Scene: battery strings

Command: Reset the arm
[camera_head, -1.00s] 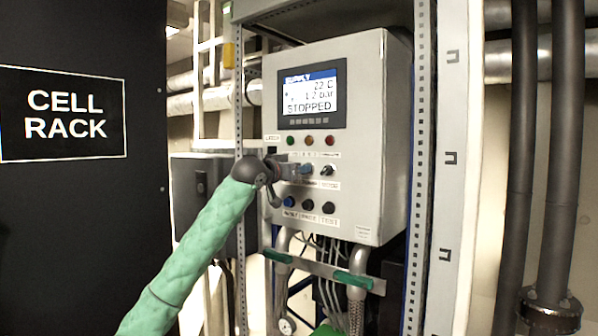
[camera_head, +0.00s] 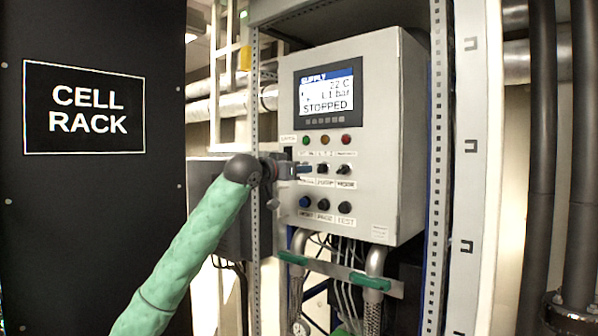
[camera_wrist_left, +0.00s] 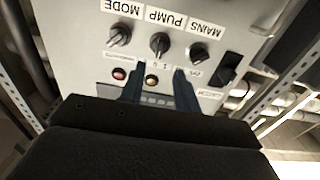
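My left arm, in a green sleeve, reaches from the lower left to the grey control cabinet (camera_head: 385,140). My left gripper (camera_head: 306,170) is in front of the left part of the knob row. In the left wrist view its two dark blue fingers (camera_wrist_left: 160,72) are apart with nothing between them, below the PUMP knob (camera_wrist_left: 159,43) in the picture. The MODE knob (camera_wrist_left: 119,34) and MAINS knob (camera_wrist_left: 199,52) lie to either side. The cabinet's screen (camera_head: 327,93) reads SUPPLY, 22 C, 1.1 bar, STOPPED. My right gripper is out of view.
A black CELL RACK panel (camera_head: 90,220) stands at the left. A perforated steel upright (camera_head: 437,200) stands right of the cabinet, with dark vertical pipes (camera_head: 540,150) beyond.

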